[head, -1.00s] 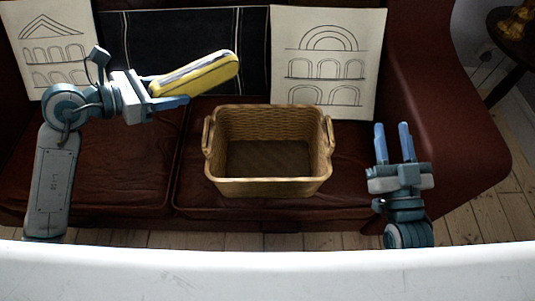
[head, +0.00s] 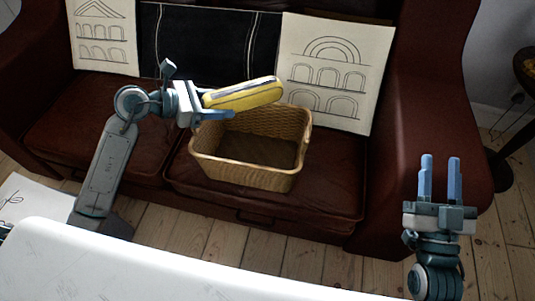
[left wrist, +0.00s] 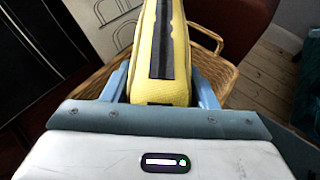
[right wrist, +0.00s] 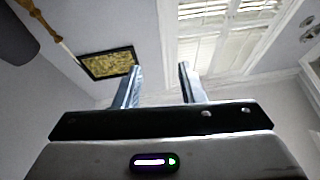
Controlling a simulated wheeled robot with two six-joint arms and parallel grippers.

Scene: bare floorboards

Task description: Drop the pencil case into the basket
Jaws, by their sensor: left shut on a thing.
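The yellow pencil case (head: 245,95) with a dark zip strip is in my left gripper (head: 216,106), which is shut on it. In the head view the case overlaps the back left rim of the wicker basket (head: 240,174), which sits on the sofa seat. The left wrist view shows the case (left wrist: 161,60) between both fingers, with the basket rim (left wrist: 222,75) below and behind it. The basket's visible inside looks empty. My right gripper (head: 440,178) is open and empty, pointing up, to the right of the sofa front.
The basket stands on a dark red leather sofa (head: 80,120). Cushions with arch drawings (head: 335,70) and a dark cushion (head: 195,45) lean on its back. A white surface (head: 120,265) fills the lower left. A small dark table (head: 527,70) stands at the right.

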